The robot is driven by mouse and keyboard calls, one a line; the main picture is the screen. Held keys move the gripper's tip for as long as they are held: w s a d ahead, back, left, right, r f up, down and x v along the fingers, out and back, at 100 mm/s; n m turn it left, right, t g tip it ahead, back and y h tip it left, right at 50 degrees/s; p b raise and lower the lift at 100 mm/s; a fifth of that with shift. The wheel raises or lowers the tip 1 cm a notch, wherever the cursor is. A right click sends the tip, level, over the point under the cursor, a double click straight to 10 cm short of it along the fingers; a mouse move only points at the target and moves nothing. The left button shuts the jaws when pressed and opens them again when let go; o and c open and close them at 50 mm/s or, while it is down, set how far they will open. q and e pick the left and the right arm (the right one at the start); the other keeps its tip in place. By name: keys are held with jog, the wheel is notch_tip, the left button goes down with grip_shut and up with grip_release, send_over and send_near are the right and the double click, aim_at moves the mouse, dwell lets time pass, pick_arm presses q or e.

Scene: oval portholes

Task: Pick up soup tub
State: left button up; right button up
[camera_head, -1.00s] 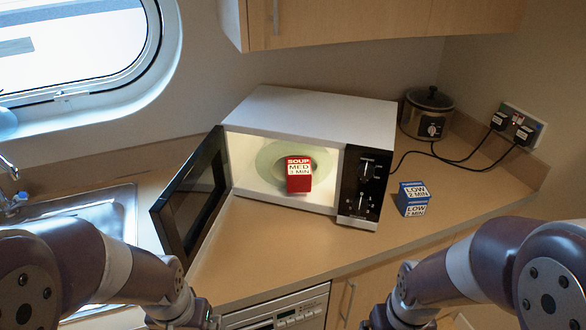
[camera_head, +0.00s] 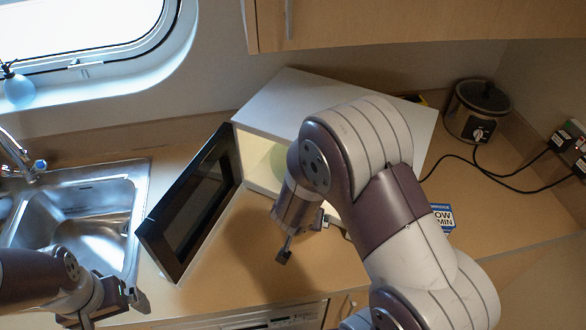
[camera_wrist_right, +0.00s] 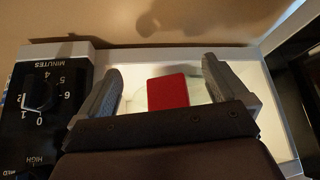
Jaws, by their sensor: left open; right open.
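The red soup tub (camera_wrist_right: 168,92) shows in the right wrist view inside the lit, open microwave (camera_wrist_right: 190,55). In the head view my right arm hides the tub. My right gripper (camera_wrist_right: 162,64) is open, with its two fingers on either side of the tub in the picture; I cannot tell how deep they reach. In the head view this gripper (camera_head: 305,240) is in front of the microwave opening. My left gripper (camera_head: 115,302) is open and empty near the sink, at the lower left.
The microwave door (camera_head: 190,200) stands open to the left. A blue box (camera_head: 443,216) sits on the counter, partly behind my right arm. A slow cooker (camera_head: 478,110) with cables stands at the back right. The sink (camera_head: 85,215) is at the left.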

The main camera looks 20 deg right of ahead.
jog(key=w+d+p, duration=0.1)
jog(key=w+d, duration=0.1)
jog(key=w+d+p, duration=0.1)
jog(key=w+d, duration=0.1)
jog(key=w, duration=0.1)
jog(key=w+d+p, duration=0.1)
jog(key=w+d, duration=0.1)
jog(key=w, duration=0.1)
jog(key=shift+r, duration=0.35)
jog(key=shift+w+d+f, duration=0.4)
jog(key=shift+w+f, duration=0.2)
jog(key=shift+w+d+f, duration=0.1)
jog(key=shift+w, duration=0.05)
pick_arm(q)
jog(key=r, duration=0.3)
jog(key=shift+s+a, duration=0.2)
jog(key=shift+s, duration=0.05)
pick_arm(e)
jog(key=c, duration=1.2)
